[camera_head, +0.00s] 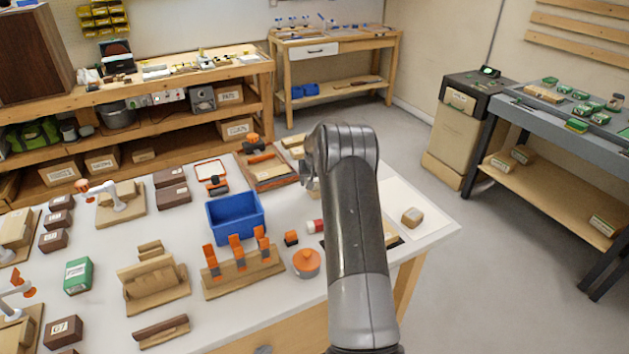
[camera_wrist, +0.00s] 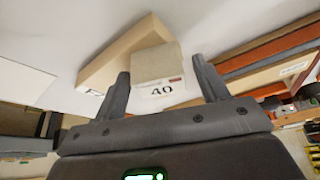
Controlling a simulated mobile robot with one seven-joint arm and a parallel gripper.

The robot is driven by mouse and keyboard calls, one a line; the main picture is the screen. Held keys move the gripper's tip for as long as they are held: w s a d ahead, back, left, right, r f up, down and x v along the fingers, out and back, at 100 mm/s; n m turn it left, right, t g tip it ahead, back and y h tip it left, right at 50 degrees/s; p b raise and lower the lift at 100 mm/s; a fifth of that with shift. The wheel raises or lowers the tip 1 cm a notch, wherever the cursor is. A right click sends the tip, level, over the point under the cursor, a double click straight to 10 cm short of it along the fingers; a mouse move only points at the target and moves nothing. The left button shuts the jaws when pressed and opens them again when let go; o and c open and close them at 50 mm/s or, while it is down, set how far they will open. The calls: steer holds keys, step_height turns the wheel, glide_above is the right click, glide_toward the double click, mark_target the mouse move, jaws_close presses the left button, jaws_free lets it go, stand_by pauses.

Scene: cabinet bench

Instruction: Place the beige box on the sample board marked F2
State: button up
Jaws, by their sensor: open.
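In the wrist view a beige box (camera_wrist: 157,62) with a white label reading 40 sits between the two fingers of my gripper (camera_wrist: 160,69). The fingers are apart, one on each side of the box; I cannot tell whether either touches it. A pale wooden block or board (camera_wrist: 116,52) lies right beside or behind the box, its small label unreadable. In the head view my arm hides most of the gripper and the box there. No marking F2 can be read in either view, so I cannot tell which board it is.
On the white table stand a blue bin (camera_head: 235,217), a wooden rack with orange clips (camera_head: 243,272), an orange-lidded pot (camera_head: 306,262) and a board with orange parts (camera_head: 268,167).

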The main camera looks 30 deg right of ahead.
steer(key=shift+r, duration=0.5)
steer(key=v, duration=1.2)
steer(key=s+a+r+n+t, duration=0.1)
steer(key=s+a+r+n, duration=0.1)
steer(key=s+a+r, duration=1.6)
steer(key=s+a+f+n, duration=0.1)
steer(key=s+a, duration=0.3)
steer(key=s, duration=0.9)
steer(key=s+a+f+n+y, duration=0.1)
steer(key=s+a, duration=0.4)
steer(key=s, duration=0.9)
steer(key=shift+a+f+n+t+y, duration=0.2)
steer(key=shift+f+n+t+y, duration=0.1)
steer(key=shift+f, duration=0.1)
